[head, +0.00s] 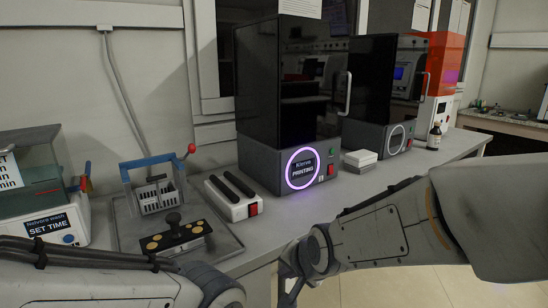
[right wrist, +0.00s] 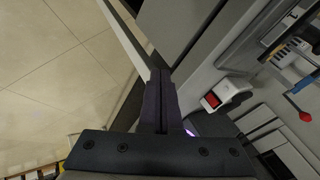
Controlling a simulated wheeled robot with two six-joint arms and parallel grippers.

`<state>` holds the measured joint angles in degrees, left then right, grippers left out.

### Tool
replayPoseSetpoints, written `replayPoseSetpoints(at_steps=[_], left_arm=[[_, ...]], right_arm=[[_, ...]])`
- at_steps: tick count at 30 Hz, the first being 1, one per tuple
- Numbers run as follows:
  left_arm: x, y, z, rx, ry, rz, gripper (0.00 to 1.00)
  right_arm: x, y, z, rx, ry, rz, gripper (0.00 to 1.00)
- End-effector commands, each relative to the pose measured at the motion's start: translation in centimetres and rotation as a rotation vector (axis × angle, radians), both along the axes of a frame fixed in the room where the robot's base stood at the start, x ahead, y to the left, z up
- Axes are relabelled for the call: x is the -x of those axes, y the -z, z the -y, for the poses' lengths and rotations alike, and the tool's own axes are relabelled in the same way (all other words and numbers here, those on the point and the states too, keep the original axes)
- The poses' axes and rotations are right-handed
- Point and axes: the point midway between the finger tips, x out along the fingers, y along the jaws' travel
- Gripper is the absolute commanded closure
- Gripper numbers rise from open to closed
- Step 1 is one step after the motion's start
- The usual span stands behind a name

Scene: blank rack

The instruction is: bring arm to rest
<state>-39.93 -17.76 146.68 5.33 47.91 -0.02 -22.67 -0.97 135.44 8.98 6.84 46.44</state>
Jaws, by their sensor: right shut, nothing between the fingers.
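My right arm (head: 375,235) comes in from the right in the head view and reaches across in front of the bench, its wrist low near the bench's front edge. In the right wrist view my right gripper (right wrist: 160,80) is shut, its dark fingers together with nothing between them. It is apart from the things on the bench. My left arm (head: 90,285) crosses the lower left corner of the head view. The left gripper is outside the frame.
On the bench (head: 225,225) stand a printer with a glowing purple ring (head: 302,168), a second dark printer (head: 398,137), a white box with a red switch (head: 232,200), a rack with a blue handle (head: 155,190) and a small bottle (head: 434,137). Open floor (right wrist: 60,70) lies beside the bench.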

Motion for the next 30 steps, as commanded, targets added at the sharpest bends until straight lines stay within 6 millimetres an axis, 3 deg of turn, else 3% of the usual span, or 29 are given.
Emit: replayPoseSetpoints(at_steps=[1, 6, 14, 15, 23, 30], left_arm=[[0.0, 0.0, 0.0, 0.0, 0.0, 0.0, 0.38], [0.0, 0.0, 0.0, 0.0, 0.0, 0.0, 0.38], [0.0, 0.0, 0.0, 0.0, 0.0, 0.0, 0.38], [0.0, -2.0, 0.0, -0.001, 0.0, -0.001, 0.38], [0.0, -8.1, 0.0, 0.001, 0.0, 0.001, 0.38], [0.0, -16.3, 0.0, 0.0, 0.0, 0.0, 0.38]], right_arm=[[3.6, 0.5, -0.9, 0.087, -0.154, -0.046, 1.0], [13.1, 2.2, -0.7, 0.333, -0.614, -0.179, 1.0], [23.8, 3.1, 2.4, 0.544, -1.195, -0.323, 1.0], [23.3, 1.0, 2.3, 0.54, -1.177, -0.32, 1.0], [23.1, -5.0, 2.2, 0.537, -1.166, -0.32, 1.0], [23.1, -13.3, 2.2, 0.536, -1.163, -0.32, 1.0]])
